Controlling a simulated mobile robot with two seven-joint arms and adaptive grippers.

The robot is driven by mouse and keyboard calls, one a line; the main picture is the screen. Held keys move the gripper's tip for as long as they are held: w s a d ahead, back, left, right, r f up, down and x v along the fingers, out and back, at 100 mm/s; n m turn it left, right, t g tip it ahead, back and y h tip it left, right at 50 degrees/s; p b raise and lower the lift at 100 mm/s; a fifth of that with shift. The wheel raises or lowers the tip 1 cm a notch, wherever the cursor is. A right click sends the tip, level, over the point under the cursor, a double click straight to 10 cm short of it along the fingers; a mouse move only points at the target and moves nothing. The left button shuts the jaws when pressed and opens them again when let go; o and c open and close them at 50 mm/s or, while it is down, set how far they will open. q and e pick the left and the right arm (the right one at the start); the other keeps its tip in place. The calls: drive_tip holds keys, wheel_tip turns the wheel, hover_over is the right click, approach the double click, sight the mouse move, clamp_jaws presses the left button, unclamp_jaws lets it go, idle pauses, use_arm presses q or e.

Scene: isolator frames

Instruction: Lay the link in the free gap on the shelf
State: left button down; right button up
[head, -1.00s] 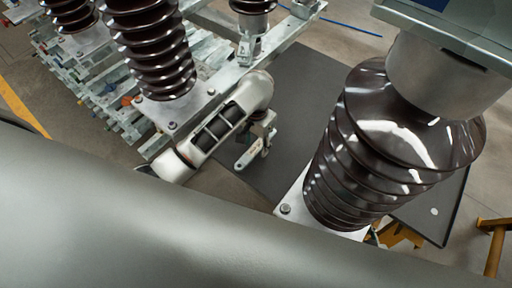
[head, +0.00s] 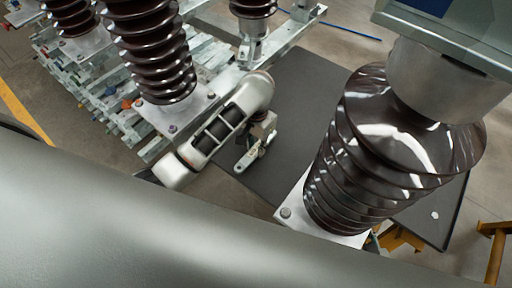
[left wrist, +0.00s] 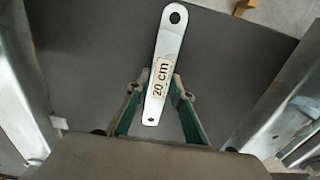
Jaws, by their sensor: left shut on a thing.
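The link is a flat light-metal bar with a hole at each end and a "20 cm" label; it shows in the left wrist view (left wrist: 169,50) and, small, in the head view (head: 247,158). My left gripper (left wrist: 158,92) is shut on the link near its labelled part, with green-edged fingers on either side. In the head view my left gripper (head: 262,140) hangs below the white forearm, over the dark grey surface. The free gap cannot be made out for sure in either view. My right gripper is not in view.
Brown ribbed insulators stand at the left (head: 155,60) and close at the right (head: 390,150). Metal beams (left wrist: 295,100) flank the gripper in the wrist view.

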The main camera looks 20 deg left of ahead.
use_arm(q)
wheel_tip(320, 180, up, 4)
drive_tip(key=shift+r, duration=0.2)
drive_tip(key=shift+w+r, duration=0.25)
drive_tip(key=shift+r, duration=0.15)
drive_tip(key=shift+w+d+r, duration=0.15)
drive_tip(key=shift+w+r, duration=0.1)
drive_tip(key=shift+r, duration=0.55)
drive_tip(key=shift+s+r+b, duration=0.1)
drive_tip(key=shift+r+b, duration=0.1)
drive_tip(key=shift+b, duration=0.15)
drive_tip(key=shift+s+a+r, duration=0.15)
drive_tip(key=shift+s+a, duration=0.05)
drive_tip(key=shift+a, duration=0.1)
wheel_tip(320, 180, up, 9)
hover_over(256, 149)
drive_tip(key=shift+r+p, duration=0.3)
drive_tip(key=shift+r, duration=0.9)
